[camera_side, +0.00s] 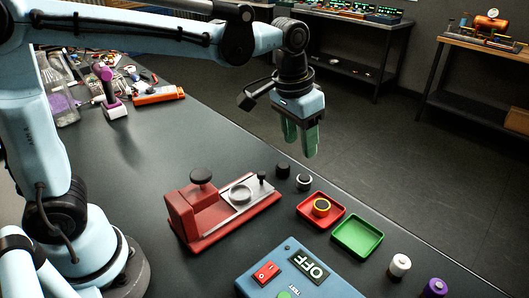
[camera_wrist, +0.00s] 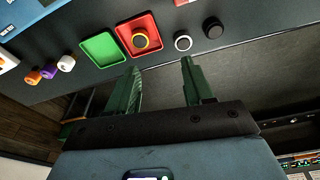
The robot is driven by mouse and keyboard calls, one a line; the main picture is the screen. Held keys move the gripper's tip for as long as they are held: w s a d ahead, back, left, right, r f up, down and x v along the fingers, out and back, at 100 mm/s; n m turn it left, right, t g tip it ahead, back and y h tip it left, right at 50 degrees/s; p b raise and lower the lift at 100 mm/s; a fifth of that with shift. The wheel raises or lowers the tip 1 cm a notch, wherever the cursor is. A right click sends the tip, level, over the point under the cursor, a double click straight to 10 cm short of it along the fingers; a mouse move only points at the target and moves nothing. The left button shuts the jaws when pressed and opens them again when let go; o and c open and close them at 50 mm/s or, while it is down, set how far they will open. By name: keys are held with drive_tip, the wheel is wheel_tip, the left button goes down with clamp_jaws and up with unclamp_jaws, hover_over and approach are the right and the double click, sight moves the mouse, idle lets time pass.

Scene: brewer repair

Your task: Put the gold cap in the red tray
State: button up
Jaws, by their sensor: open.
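The gold cap (camera_side: 321,207) is a short dark-topped piece with a gold ring. It sits inside the red tray (camera_side: 307,214), and the wrist view shows the same cap (camera_wrist: 141,40) in the red tray (camera_wrist: 122,30). My gripper (camera_side: 302,150) has green fingers pointing down. It hangs in the air above the table's far edge, clear of the cap and the tray. In the wrist view my gripper (camera_wrist: 160,75) is open, with nothing between the fingers.
An empty green tray (camera_side: 358,236) adjoins the red one. Black and silver-ringed caps (camera_side: 304,183) stand to its left. A red fixture (camera_side: 195,215), a blue OFF box (camera_side: 295,275), and white (camera_side: 399,266) and purple (camera_side: 435,288) pieces stand around. The table's left middle is clear.

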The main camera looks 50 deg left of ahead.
drive_tip(key=s+a+f+n+t, duration=0.1)
drive_tip(key=s+a+f+t, duration=0.1)
drive_tip(key=s+a+t, duration=0.3)
drive_tip(key=s+a, duration=0.4)
drive_tip(key=s, duration=0.2)
drive_tip(key=shift+a+f+n, duration=0.25)
drive_tip(key=shift+f+n, duration=0.15)
